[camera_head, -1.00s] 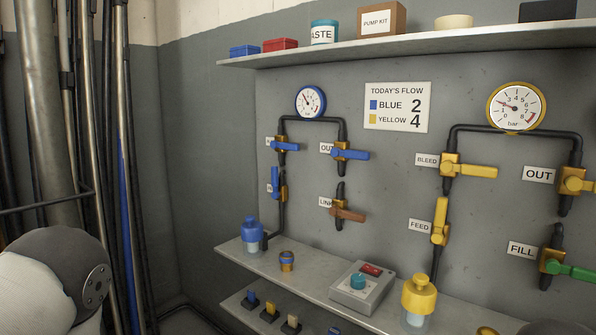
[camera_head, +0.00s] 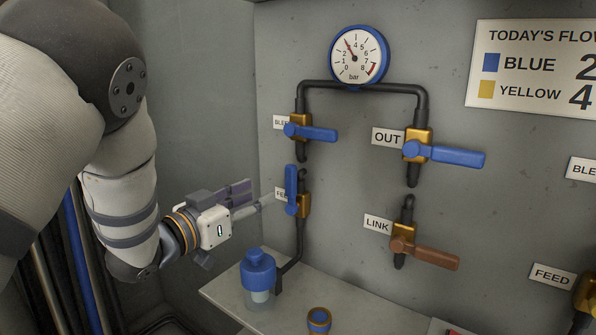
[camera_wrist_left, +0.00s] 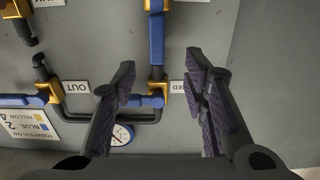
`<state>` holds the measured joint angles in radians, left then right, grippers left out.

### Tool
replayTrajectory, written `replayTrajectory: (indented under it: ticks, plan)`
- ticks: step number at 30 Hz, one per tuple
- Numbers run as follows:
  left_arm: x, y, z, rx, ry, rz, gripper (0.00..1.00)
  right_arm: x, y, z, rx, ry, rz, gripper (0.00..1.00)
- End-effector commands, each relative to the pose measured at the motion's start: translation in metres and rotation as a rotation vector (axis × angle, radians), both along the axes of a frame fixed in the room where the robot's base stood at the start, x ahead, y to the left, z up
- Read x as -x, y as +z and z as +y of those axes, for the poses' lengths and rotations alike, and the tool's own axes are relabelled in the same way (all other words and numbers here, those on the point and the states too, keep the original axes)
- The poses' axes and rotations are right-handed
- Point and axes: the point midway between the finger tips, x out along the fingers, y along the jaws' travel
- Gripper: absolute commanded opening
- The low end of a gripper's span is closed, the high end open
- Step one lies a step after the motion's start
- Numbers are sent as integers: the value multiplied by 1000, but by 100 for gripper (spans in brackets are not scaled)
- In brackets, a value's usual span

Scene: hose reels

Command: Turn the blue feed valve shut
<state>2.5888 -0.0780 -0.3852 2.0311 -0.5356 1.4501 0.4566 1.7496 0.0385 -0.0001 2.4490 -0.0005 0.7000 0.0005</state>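The blue feed valve (camera_head: 291,188) is at the left of the panel, with its blue handle upright, in line with its pipe. Its label is partly hidden behind it. In the left wrist view, which is upside down, its handle (camera_wrist_left: 157,38) shows at the top centre. My left gripper (camera_head: 256,196) is just left of the feed valve, pointing at it and apart from the handle. The left wrist view shows its fingers (camera_wrist_left: 163,68) spread and empty. My right gripper is not in view.
The blue bleed valve (camera_head: 312,133) is just above, its handle sideways. The blue OUT valve (camera_head: 440,152) and brown LINK valve (camera_head: 425,252) are to the right. A blue-capped bottle (camera_head: 258,275) stands on the shelf (camera_head: 232,297) below. The blue gauge (camera_head: 357,57) is above.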

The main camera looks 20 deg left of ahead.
Motion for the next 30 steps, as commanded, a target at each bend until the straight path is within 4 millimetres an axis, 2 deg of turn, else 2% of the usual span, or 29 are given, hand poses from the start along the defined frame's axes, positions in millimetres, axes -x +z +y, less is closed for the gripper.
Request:
replayTrajectory:
  ticks: [4, 12, 16, 21, 27, 28, 30]
  plan:
    - [-18, -1, -7, -1, -5, -3, 40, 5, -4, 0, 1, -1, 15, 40]
    - [-82, -4, -30, -2, -4, 0, 40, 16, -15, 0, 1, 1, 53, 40]
    - [-103, -3, -38, -1, -3, 1, 40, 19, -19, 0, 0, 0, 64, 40]
    - [-113, 0, -41, -1, -1, -1, 40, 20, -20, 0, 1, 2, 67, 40]
    - [-113, 1, -41, 0, 0, -2, 40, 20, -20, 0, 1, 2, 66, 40]
    - [-113, 1, -41, 0, 0, -2, 35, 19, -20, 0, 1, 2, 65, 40]
    - [-113, 1, -41, 0, 0, -2, 20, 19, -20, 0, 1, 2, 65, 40]
